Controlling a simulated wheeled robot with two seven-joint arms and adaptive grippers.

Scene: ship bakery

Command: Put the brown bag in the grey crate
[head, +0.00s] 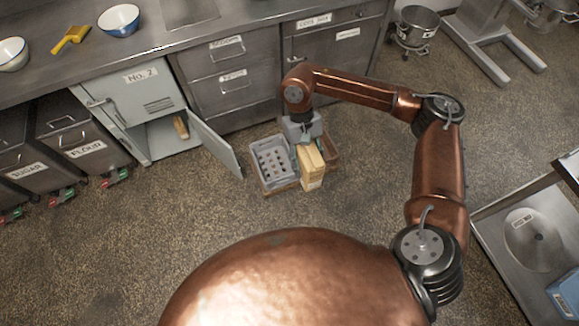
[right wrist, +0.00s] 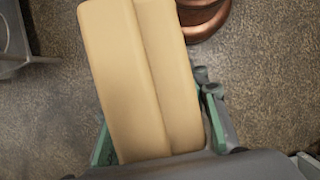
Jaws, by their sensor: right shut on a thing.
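The bag (head: 312,170) is light tan, upright and box-like, with a fold along its top. My right gripper (head: 305,140) is shut on it. In the right wrist view the bag (right wrist: 140,75) fills the space between the green-padded fingers (right wrist: 160,145). The grey crate (head: 285,182) stands on the floor just left of the bag. Its floor has dark holes or spots, and I see nothing lying in it. The bag shows at the crate's right side, not inside it; its height above the floor is unclear. My left gripper is not in view.
A brown crate (head: 332,150) stands right of the grey one, partly hidden by gripper and bag. Cabinet No. 2 (head: 143,77) has its door (head: 215,149) open towards the crates; a small brown item (head: 181,126) stands inside. The floor in front is clear.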

